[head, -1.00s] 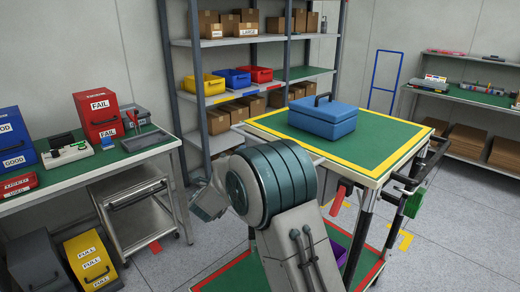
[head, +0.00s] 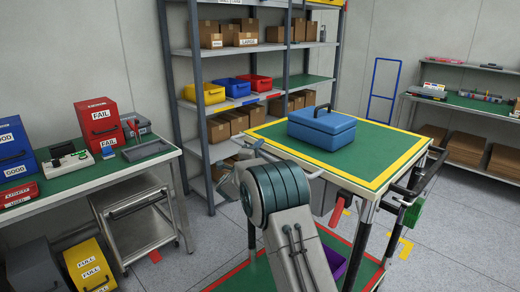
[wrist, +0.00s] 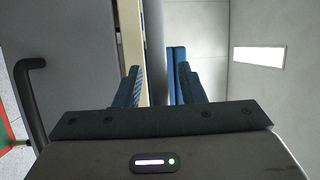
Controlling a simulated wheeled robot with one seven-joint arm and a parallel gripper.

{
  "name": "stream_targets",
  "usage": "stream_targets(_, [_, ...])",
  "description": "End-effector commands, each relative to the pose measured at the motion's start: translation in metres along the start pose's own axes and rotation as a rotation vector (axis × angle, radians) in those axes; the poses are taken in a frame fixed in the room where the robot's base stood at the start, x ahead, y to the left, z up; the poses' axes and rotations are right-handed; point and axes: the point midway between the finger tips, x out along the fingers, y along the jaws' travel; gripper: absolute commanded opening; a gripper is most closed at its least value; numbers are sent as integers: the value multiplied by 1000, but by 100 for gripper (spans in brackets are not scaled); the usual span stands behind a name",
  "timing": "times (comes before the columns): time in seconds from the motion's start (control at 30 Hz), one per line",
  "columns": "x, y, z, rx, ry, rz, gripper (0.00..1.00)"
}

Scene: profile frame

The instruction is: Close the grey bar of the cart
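The cart has a green top with a yellow border (head: 374,182) and stands in the middle of the head view. A thin grey bar (head: 252,146) shows at its left edge, partly hidden by my arm. In the wrist view a grey bar (wrist: 155,45) runs upright between the fingertips of my gripper (wrist: 157,88). The blue-padded fingers are apart, with gaps beside the bar. I cannot tell for certain that both views show the same bar, or how far it lies from the fingers. In the head view my arm hides the fingers.
A blue toolbox (head: 322,128) sits on the cart. A dark handle bar (head: 430,168) and green part (head: 412,215) jut out at its right. A shelf rack (head: 235,100) stands behind, a bench (head: 100,178) at left. Floor is free at right.

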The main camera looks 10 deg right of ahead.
Motion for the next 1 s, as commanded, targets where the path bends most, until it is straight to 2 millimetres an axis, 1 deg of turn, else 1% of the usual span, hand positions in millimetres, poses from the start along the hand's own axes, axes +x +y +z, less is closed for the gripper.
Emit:
stream_targets(0.1, [4,0,0,0,0,0,36])
stream_targets(0.33, [4,0,0,0,0,0,36])
stream_targets(0.37, [4,0,0,0,0,0,28])
stream_targets(0.4, [4,0,0,0,0,0,17])
stream_targets(0.47, [4,0,0,0,0,0,0])
stream_targets(0.77, [4,-1,-1,6,0,13,0])
stream_targets(1.0, [1,-9,-4,44,0,100,0])
